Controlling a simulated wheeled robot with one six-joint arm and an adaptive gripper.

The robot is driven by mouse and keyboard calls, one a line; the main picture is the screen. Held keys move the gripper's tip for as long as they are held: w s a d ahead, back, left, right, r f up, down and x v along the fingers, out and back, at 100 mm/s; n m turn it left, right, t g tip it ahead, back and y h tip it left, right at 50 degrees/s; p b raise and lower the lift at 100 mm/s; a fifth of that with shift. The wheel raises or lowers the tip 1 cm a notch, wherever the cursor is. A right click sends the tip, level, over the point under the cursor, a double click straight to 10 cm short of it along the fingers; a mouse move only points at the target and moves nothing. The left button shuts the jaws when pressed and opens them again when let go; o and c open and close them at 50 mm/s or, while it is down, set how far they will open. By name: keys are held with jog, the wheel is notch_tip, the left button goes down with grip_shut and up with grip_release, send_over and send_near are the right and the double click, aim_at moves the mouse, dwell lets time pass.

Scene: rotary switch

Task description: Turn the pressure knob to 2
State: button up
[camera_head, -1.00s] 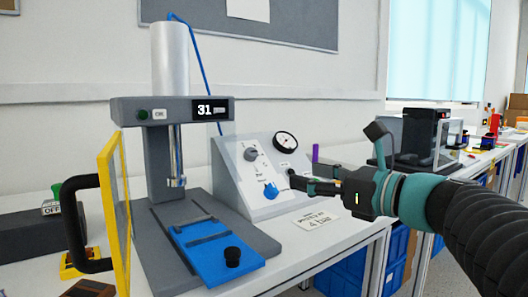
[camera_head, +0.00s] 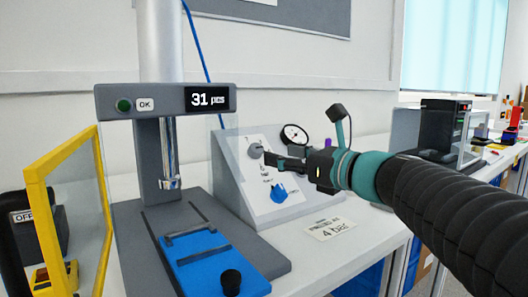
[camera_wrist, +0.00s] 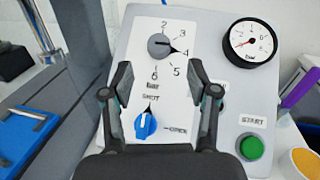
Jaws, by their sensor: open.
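The pressure knob (camera_wrist: 158,46) is a round grey knob on the sloped panel, with numbers 2 to 6 around its right side. Its black pointer is directed at about 4. In the head view the knob (camera_head: 256,150) is just left of my gripper tips. My gripper (camera_wrist: 160,80) is open and empty, its fingers pointing at the panel. In the wrist view the fingertips lie below and to either side of the knob, not around it. My gripper (camera_head: 275,160) in the head view reaches in from the right; contact with the panel cannot be told.
A blue valve knob (camera_wrist: 145,125) sits below, pointing at SHUT. A gauge (camera_wrist: 250,42) and green START button (camera_wrist: 251,147) are on the right. A press (camera_head: 165,140) stands left of the panel. A card reading 4 bar (camera_head: 331,229) lies in front.

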aim_at(259, 150)
jog(key=shift+x, duration=3.15)
jog(key=shift+s+f, duration=0.1)
jog(key=c, duration=1)
